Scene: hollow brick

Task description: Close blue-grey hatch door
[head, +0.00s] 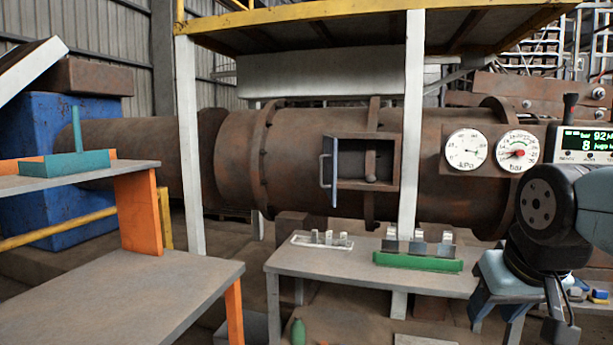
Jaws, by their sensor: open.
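The blue-grey hatch door (334,171) stands open at the left side of a square opening (365,163) in the large rusty pipe. It juts outward and shows nearly edge-on. A pale bar handle (323,171) is on its left-facing side. A rounded knob-like part shows inside the opening. My gripper (560,326) is at the lower right, pointing down, open and well apart from the door. Its fingertips are partly cut off by the bottom edge of the picture.
A grey table (340,262) below the hatch carries a white rack (322,240) and a green tray (418,262). A white post (411,120) stands just right of the opening. Two gauges (466,150) sit further right. Shelves with orange legs (138,213) stand at left.

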